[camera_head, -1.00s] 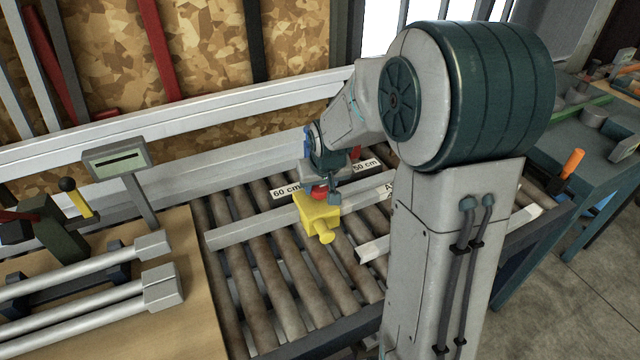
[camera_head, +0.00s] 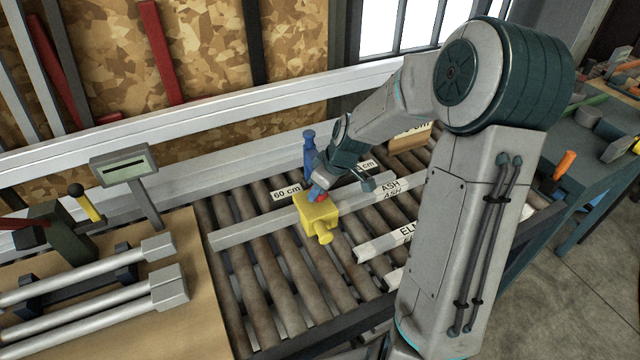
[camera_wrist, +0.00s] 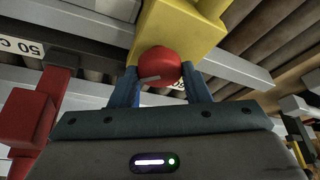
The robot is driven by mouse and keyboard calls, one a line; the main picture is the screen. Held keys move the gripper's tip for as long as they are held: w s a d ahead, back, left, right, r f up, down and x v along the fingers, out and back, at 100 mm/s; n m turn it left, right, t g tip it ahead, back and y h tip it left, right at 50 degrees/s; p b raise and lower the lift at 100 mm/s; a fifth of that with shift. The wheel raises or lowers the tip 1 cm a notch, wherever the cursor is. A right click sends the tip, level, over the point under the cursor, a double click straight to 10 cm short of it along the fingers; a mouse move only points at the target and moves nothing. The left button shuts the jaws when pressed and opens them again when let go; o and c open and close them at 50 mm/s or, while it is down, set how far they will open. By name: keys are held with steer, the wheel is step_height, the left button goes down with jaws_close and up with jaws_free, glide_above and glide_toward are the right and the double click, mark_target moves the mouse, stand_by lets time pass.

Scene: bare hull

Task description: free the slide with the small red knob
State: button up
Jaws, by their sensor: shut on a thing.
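The yellow slide (camera_head: 317,212) sits on a long grey bar (camera_head: 262,228) over the rollers, with a stubby yellow peg at its front. Its small red knob (camera_wrist: 160,66) is between the two blue fingers of my gripper (camera_wrist: 161,88) in the wrist view. The fingers are shut on the knob, touching both sides. In the head view my gripper (camera_head: 318,193) comes down tilted from the upper right, and it mostly covers the knob. The yellow slide (camera_wrist: 180,28) fills the top middle of the wrist view.
A blue post (camera_head: 309,150) stands behind my gripper near the 60 cm label (camera_head: 286,193). A red block (camera_wrist: 28,117) is at the left of the wrist view. Bars marked ASH and ELM lie to the right. A display on a stand (camera_head: 124,166) is at the left.

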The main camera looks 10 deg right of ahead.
steer(key=shift+d+n+g+y+p, duration=0.1)
steer(key=shift+n+g+y+p, duration=0.2)
steer(key=shift+n, duration=0.8)
steer(key=o, duration=1)
steer(key=v, duration=1.3)
steer(key=shift+r, duration=0.4)
steer(key=shift+d, duration=0.1)
